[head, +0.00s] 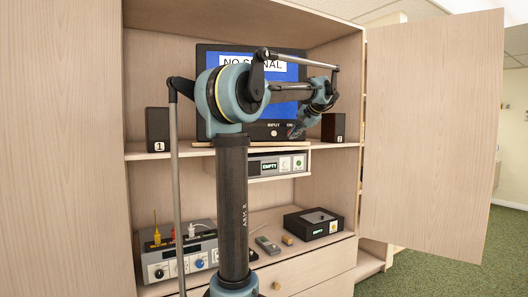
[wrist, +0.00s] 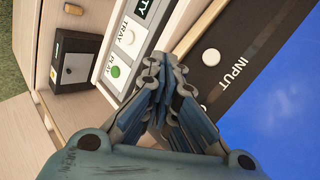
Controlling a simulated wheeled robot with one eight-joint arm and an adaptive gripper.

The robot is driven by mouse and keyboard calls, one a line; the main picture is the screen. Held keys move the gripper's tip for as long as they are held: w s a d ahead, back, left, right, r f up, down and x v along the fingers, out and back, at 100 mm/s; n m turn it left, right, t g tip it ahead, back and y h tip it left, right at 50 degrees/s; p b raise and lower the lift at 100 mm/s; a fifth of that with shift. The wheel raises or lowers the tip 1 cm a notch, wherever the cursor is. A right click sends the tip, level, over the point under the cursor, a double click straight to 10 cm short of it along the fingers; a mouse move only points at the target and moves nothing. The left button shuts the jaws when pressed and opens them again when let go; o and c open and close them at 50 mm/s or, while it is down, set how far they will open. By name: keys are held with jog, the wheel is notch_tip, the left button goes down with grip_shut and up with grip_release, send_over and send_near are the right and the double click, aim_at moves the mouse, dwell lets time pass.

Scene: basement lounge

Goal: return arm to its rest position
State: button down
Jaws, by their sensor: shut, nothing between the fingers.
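My arm rises from the bottom middle of the head view and reaches right across the front of the screen (head: 285,72), which reads "NO SIGNAL". My gripper (head: 297,131) points downward at the screen's lower right edge, near its "INPUT" label. In the wrist view my gripper (wrist: 165,65) has its fingers together with nothing between them. Its tips appear over the edge between the screen frame (wrist: 235,60) and the player (wrist: 128,45) with its TRAY and PLAY buttons. I cannot tell whether the fingers touch anything.
Dark speakers stand at the left (head: 158,130) and right (head: 333,127) of the screen. The open cabinet door (head: 432,130) stands at the right. Green carpet lies clear at right.

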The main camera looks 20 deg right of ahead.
jog(key=shift+a, duration=0.1)
jog(key=s+a+f+n+g, duration=0.2)
jog(key=a+f, duration=0.4)
jog(key=a, duration=0.4)
jog(key=s+a+f+n+g+y, duration=0.1)
jog(key=s+a+f+n, duration=0.15)
jog(key=a+f, duration=0.55)
jog(key=s+a+f+n+g, duration=0.2)
jog(key=a+f, duration=0.2)
jog(key=a, duration=0.9)
jog(key=s+a+f+n+g+h, duration=0.1)
jog(key=s+a+f+n, duration=0.3)
jog(key=s+f, duration=0.7)
jog(key=s+a+f+n+g+h, duration=0.1)
jog(key=s+a+f+n, duration=0.3)
jog(key=s+a+f, duration=0.5)
notch_tip(320, 180, down, 7)
jog(key=shift+s+r+g, duration=0.1)
jog(key=shift+s+g, duration=0.2)
jog(key=shift+s, duration=0.65)
